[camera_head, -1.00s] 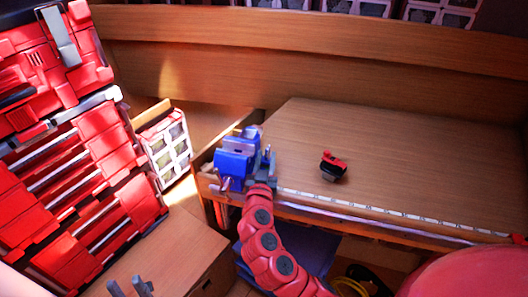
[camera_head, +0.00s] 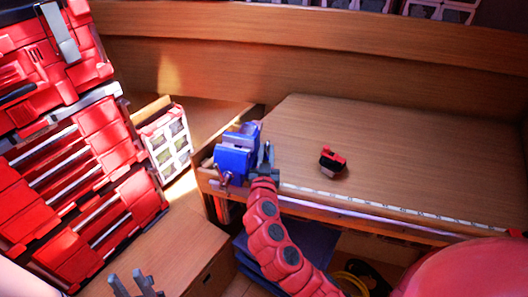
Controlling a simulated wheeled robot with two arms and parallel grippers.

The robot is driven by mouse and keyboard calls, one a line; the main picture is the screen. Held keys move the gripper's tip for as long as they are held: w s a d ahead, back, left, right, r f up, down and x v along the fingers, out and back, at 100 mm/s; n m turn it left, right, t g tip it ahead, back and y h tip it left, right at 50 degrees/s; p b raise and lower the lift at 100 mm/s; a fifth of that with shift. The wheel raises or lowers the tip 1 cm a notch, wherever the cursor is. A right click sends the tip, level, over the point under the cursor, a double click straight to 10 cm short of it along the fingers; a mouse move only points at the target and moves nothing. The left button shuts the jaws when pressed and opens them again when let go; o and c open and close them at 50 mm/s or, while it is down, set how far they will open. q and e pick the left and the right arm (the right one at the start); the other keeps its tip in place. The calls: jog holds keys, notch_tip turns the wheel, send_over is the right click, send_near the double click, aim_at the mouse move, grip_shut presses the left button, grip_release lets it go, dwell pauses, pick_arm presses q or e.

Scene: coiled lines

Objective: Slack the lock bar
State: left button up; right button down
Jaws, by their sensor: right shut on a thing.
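A blue vise (camera_head: 236,154) is mounted at the left front corner of the wooden workbench (camera_head: 420,165). A thin grey handle (camera_head: 222,178) shows at its front left. My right gripper (camera_head: 266,156), at the end of the red arm, is at the right side of the vise. It is shut on what looks like the lock bar there; the bar is mostly hidden by the fingers. My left gripper (camera_head: 131,283) is at the bottom left, low and away from the vise. Its two grey fingers stand apart and hold nothing visible.
A small red and black tool (camera_head: 332,161) lies on the bench, right of the vise. A measuring strip (camera_head: 400,210) runs along the front edge. Red tool cases (camera_head: 70,180) and a white organizer (camera_head: 168,145) stand left. The rest of the bench top is clear.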

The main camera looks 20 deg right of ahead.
jog(key=shift+n+t+y, duration=0.3)
jog(key=shift+n+y, duration=0.2)
jog(key=shift+y, duration=0.3)
jog(key=c, duration=1.1)
grip_release()
jog(key=shift+s, duration=0.1)
